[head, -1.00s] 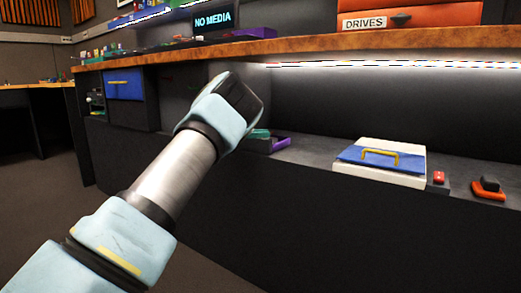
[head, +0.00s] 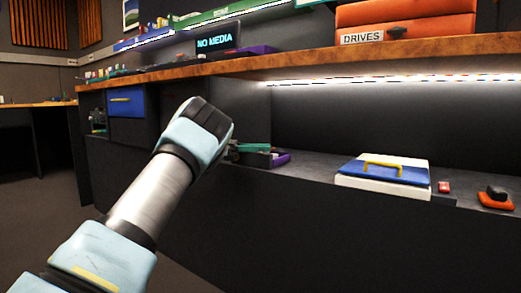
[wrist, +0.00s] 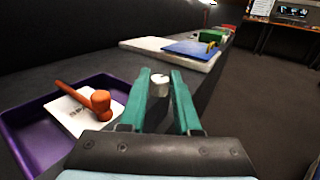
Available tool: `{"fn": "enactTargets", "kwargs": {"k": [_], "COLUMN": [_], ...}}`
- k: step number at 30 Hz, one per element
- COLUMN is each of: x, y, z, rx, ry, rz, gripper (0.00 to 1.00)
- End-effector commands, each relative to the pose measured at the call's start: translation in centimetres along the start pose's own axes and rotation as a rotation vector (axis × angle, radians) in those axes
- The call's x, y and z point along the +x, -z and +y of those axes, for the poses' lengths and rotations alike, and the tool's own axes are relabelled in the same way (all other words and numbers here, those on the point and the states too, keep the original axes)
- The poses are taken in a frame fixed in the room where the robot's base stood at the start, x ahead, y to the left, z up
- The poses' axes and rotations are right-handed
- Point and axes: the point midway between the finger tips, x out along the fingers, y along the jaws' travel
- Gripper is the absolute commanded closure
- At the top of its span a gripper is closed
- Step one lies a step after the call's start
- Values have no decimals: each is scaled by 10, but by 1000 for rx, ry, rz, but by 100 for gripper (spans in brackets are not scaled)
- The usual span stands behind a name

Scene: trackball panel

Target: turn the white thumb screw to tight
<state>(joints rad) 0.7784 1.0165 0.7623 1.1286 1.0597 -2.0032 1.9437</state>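In the wrist view, the white thumb screw (wrist: 160,84) is a small pale round knob between the tips of my gripper (wrist: 160,82). The two green fingers stand apart on either side of it, with a visible gap at the right finger. I cannot tell how far the knob lies beyond the tips, or how tight the screw is. In the head view, my wrist hides the screw and most of the fingers; a bit of green shows beside the wrist.
A purple tray (wrist: 25,143) holds an orange mallet-like thing (wrist: 98,102) and a white card (wrist: 70,116), left of my fingers. Farther along the shelf is a white case with a blue top (head: 384,174) and yellow handle. The worktop (head: 290,61) overhangs the shelf.

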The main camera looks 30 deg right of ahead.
Motion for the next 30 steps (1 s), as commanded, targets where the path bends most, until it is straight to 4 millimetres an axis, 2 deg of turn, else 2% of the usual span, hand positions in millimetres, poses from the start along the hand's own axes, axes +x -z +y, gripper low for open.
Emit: {"fn": "enactTargets", "kwargs": {"k": [1, 7, 17, 30], "x": [1, 0, -7, -84], "y": [0, 0, 0, -3], "z": [0, 0, 0, 0], "rx": [0, 0, -1, 1], "ry": [1, 0, -3, -4], "rz": [0, 1, 1, -1], "gripper": [62, 41, 41, 41]}}
